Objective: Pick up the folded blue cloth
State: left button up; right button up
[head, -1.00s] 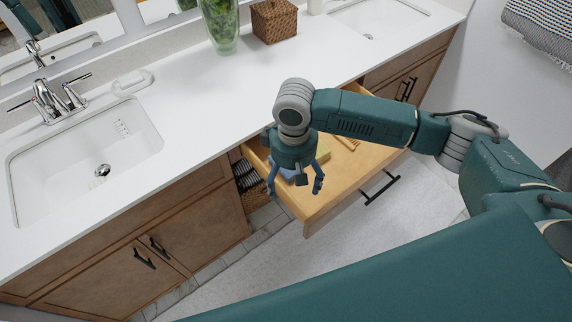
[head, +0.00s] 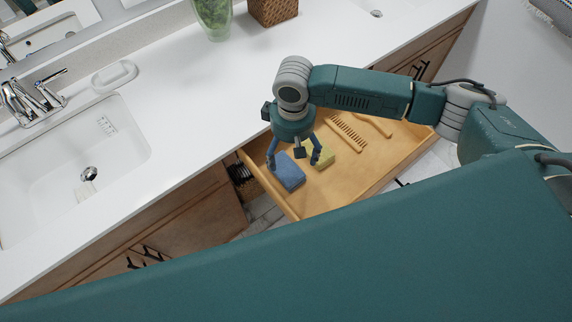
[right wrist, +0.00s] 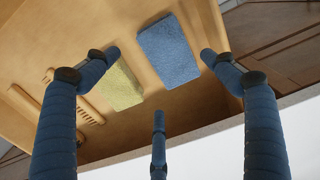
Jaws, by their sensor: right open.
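The folded blue cloth (head: 289,172) lies in the open wooden drawer (head: 345,190), near its left front part. In the right wrist view the blue cloth (right wrist: 168,52) lies ahead, between and beyond the spread fingers. My right gripper (head: 296,160) is open and empty above the drawer, its fingers pointing down over the blue cloth and a yellow folded cloth (head: 322,155). In the right wrist view the yellow cloth (right wrist: 117,86) lies beside the blue one, partly behind a finger of my right gripper (right wrist: 160,75). I cannot tell whether any finger touches a cloth. My left gripper is out of view.
A wooden comb (head: 347,131) and another wooden item (head: 375,124) lie farther right in the drawer. The white countertop (head: 190,100) edges the drawer's back. A sink (head: 75,170), a soap dish (head: 115,75), a green vase (head: 213,18) and a woven box (head: 273,11) are on the counter.

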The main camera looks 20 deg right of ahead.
aim_at(290, 166)
notch_tip(290, 166, down, 2)
jog(key=shift+s+a+f+p, duration=0.1)
jog(key=shift+s+p, duration=0.05)
jog(key=shift+p, duration=0.15)
notch_tip(290, 166, down, 4)
jog(key=shift+a+f+p, duration=0.1)
jog(key=shift+f+p, duration=0.15)
jog(key=shift+p, duration=0.3)
jog(key=c, duration=0.8)
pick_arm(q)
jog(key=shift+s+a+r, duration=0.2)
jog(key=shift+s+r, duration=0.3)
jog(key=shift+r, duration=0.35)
pick_arm(e)
jog(key=shift+c, duration=0.7)
